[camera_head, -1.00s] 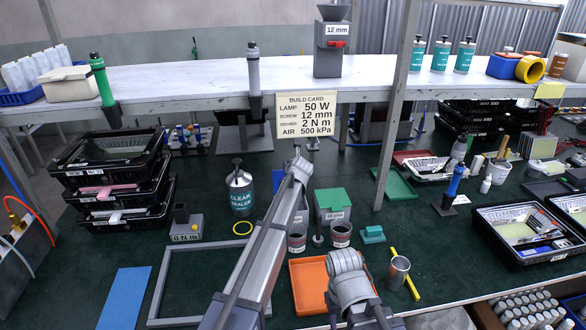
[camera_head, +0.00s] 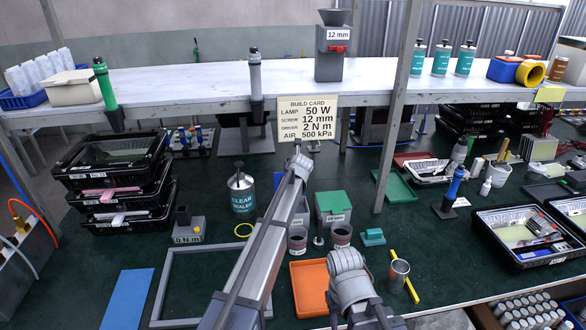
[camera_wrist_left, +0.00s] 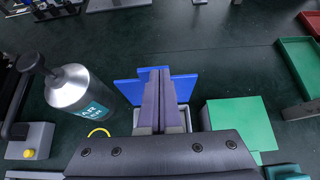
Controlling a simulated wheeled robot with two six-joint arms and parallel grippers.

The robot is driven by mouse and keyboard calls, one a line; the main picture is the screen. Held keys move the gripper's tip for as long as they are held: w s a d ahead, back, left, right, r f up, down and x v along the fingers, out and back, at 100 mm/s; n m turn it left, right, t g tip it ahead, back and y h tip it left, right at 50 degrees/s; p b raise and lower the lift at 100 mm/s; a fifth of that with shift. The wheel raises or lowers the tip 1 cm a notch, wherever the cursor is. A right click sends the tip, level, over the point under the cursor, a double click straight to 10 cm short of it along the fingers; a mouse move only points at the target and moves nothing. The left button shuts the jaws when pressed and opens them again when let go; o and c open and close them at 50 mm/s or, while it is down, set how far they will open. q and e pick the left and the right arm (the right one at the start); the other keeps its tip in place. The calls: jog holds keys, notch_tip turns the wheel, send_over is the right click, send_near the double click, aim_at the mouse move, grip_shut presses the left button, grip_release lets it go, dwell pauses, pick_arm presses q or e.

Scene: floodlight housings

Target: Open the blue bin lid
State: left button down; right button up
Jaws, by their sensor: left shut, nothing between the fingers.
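In the left wrist view, the blue lid (camera_wrist_left: 126,91) shows as flat blue panels on both sides of my left gripper (camera_wrist_left: 160,72) and just beyond its tips. Below it, the pale rim of its bin (camera_wrist_left: 188,118) shows beside the fingers. The fingers hide the middle, so I cannot tell how far the lid is raised or whether they touch it. My left gripper is shut and empty. In the head view, my left arm reaches up the middle and its gripper (camera_head: 299,160) covers most of the blue bin. My right arm shows at lower centre, its fingertips out of sight.
A green-lidded bin (camera_head: 333,203) stands right of the left gripper. A sealer bottle (camera_head: 241,195) stands to the left. An orange tray (camera_head: 310,287), grey cups (camera_head: 341,234) and a metal cup (camera_head: 398,275) lie nearer. The shelf (camera_head: 200,85) runs above.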

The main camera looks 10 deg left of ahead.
pick_arm(q)
jog(key=shift+r+p, duration=0.4)
jog(key=shift+r, duration=0.2)
jog(key=p+v, duration=0.5)
jog(key=v, duration=0.3)
jog(key=s+d+f+n+g, duration=0.2)
jog(key=s+n, duration=0.7)
jog(key=s, duration=0.6)
jog(key=s+d+f+n+g+h, duration=0.1)
jog(key=s+f+n+g, duration=0.3)
jog(key=s+n, duration=0.6)
jog(key=s+d+f+n+g, duration=0.3)
jog(key=s+n, duration=0.7)
jog(key=s, duration=1.1)
jog(key=shift+s+d+f+g+h+b, duration=0.3)
jog(key=shift+s+d+g+h, duration=0.1)
jog(key=shift+g, duration=0.6)
